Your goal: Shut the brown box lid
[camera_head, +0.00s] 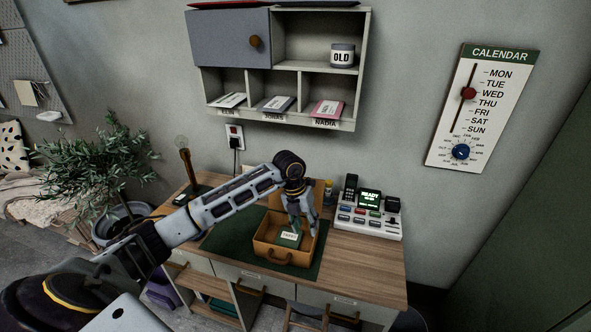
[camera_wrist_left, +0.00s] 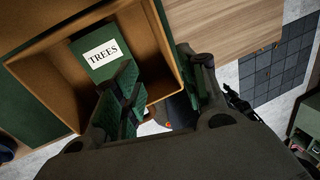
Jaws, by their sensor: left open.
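The brown box (camera_head: 268,249) sits open on a green mat (camera_head: 225,240) on the desk, its handle facing the front. Its brown lid (camera_head: 276,201) stands raised at the back, partly hidden by my left arm. A green book marked TREES lies inside the box, and it shows clearly in the wrist view (camera_wrist_left: 86,65). My left gripper (camera_head: 303,226) points down at the right side of the box. In the wrist view the open fingers (camera_wrist_left: 163,88) appear on either side of the box's wall, with nothing held; contact cannot be told. My right gripper is not in view.
A console with a lit READY screen (camera_head: 369,199) and buttons stands right of the box. A lamp (camera_head: 185,165) stands at the desk's back left. A shelf unit (camera_head: 300,120) hangs above. The desk's front right (camera_head: 375,265) is clear.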

